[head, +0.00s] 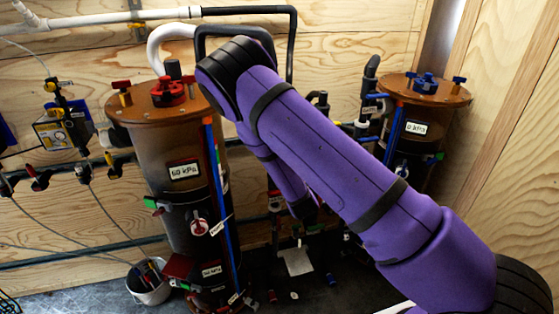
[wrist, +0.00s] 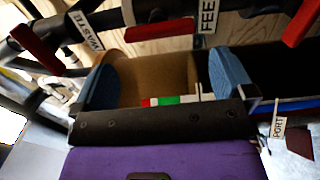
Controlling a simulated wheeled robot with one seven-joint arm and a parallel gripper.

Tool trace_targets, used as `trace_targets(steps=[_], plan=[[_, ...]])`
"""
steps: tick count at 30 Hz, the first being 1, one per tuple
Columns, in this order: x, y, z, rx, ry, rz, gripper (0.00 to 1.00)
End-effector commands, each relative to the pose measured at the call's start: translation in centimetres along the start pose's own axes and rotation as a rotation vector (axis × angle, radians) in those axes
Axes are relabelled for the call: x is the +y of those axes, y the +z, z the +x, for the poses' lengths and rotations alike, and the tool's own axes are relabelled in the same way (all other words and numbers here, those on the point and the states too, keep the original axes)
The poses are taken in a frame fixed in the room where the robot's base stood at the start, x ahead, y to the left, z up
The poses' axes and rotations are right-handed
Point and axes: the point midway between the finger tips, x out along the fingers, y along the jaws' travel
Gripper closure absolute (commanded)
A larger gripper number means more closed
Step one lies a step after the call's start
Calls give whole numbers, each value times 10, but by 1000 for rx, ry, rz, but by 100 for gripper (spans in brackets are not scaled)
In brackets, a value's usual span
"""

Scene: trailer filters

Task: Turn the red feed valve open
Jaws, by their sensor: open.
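In the wrist view a red lever handle (wrist: 160,29) lies across the top middle, with a white FEED tag (wrist: 208,16) at its right end. Dark pipework partly covers its upper side. My gripper (wrist: 165,82) is open, with its two blue fingertips wide apart and nothing held between them. The red lever is above the gap between the fingertips in the picture; I see no contact. In the head view my purple arm hides the gripper and the feed valve.
Another red lever (wrist: 35,45) sits left, near a WASTE tag (wrist: 84,31); a third (wrist: 302,20) is at right. A PORT tag (wrist: 278,127) hangs at right. Brown filter tanks (head: 165,170) (head: 420,150) and a white bucket (head: 152,292) stand around my arm.

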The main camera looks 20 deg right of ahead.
Motion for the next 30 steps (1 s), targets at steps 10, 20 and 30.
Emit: trace_targets(steps=[10, 20, 30], plan=[[0, 0, -32, 1, -1, -1, 0], [0, 0, -32, 0, -1, -1, 0], [22, 9, -25, -63, -67, 135, 0]])
